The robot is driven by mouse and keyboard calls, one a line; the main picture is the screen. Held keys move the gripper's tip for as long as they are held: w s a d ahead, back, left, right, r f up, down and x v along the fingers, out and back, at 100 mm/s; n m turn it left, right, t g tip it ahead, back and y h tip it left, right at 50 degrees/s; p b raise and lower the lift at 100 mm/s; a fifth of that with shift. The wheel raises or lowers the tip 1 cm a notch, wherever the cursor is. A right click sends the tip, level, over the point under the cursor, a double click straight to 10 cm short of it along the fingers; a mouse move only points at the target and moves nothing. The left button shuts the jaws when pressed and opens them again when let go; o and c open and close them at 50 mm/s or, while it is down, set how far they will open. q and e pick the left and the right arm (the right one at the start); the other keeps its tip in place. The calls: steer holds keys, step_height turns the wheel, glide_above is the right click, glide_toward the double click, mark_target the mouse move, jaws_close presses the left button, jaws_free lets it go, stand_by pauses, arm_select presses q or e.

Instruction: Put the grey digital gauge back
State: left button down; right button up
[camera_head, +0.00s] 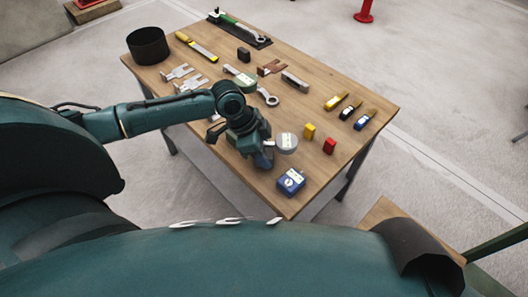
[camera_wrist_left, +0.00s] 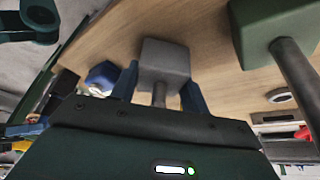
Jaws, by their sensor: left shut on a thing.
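The grey digital gauge (camera_head: 287,142) has a rounded grey body with a pale face. My left gripper (camera_head: 266,156) is shut on it near the front edge of the wooden table. In the left wrist view, the gauge's grey body (camera_wrist_left: 165,62) and short stem sit between the two blue fingers of my left gripper (camera_wrist_left: 156,92). I cannot tell whether the gauge touches the tabletop. My right gripper is not in view.
A blue device (camera_head: 290,181) stands near the front corner. Yellow (camera_head: 310,131) and red (camera_head: 329,145) blocks stand to the right of the gauge. A black bin (camera_head: 148,46) is at the back left of the table (camera_head: 330,75).

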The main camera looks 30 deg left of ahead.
arm_select(q)
steer(key=shift+f, duration=0.15)
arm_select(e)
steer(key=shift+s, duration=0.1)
arm_select(q)
steer(key=c, duration=0.7)
jaws_free()
steer(key=shift+f, duration=0.15)
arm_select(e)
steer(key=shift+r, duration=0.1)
arm_select(q)
steer(key=shift+a+r, duration=0.1)
steer(key=shift+r, duration=0.3)
steer(key=p+v, duration=0.2)
steer(key=v, duration=0.9)
steer(key=shift+a+r, duration=0.1)
steer(key=shift+r, duration=0.1)
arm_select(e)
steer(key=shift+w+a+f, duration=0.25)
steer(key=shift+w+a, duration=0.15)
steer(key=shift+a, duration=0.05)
